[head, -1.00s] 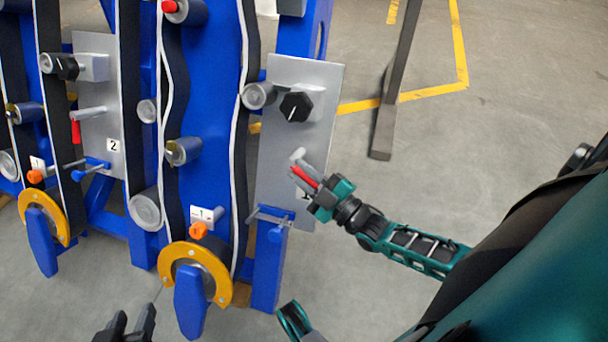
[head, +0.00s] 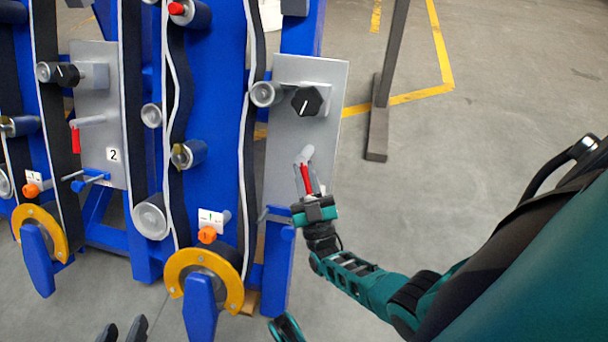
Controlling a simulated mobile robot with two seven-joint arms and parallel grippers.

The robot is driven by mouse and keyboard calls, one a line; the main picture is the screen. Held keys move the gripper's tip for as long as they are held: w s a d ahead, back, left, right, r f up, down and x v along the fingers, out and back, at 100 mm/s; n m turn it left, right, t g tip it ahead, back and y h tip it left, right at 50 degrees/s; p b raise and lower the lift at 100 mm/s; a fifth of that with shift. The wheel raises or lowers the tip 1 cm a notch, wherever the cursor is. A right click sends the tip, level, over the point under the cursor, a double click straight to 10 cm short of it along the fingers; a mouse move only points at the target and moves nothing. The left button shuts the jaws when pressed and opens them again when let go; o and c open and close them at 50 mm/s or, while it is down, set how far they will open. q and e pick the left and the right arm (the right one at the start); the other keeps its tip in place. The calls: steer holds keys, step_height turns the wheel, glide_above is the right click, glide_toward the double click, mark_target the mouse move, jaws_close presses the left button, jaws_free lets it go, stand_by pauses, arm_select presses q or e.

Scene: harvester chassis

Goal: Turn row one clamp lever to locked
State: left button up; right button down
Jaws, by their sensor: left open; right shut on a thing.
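The row one clamp lever (head: 305,178) has a red handle on a grey pivot, low on the grey plate (head: 332,92) at the right of the machine. It hangs nearly straight down, tilted slightly. My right gripper (head: 308,187) is shut on the red handle from below, one finger on each side. My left gripper (head: 123,331) is open and empty at the bottom edge, only its fingertips showing, well below the machine's rollers. The row two lever (head: 76,139) has a red handle hanging straight down beside the label 2.
A black knob (head: 307,101) sits above the lever. A blue bracket (head: 277,212) with a blue handle lies just left of my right gripper. Yellow wheel guards (head: 232,284) stand low in front. Open floor lies right of the plate, with a grey post (head: 379,125).

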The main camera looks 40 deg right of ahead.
steer(key=m+h, duration=0.2)
steer(key=shift+w+a+h, duration=0.1)
steer(key=shift+a+h, duration=0.05)
steer(key=shift+h, duration=0.15)
steer(key=shift+m+g, duration=0.3)
steer(key=shift+h, duration=0.5)
steer(key=c, duration=1.1)
jaws_free()
steer(key=shift+o, duration=0.2)
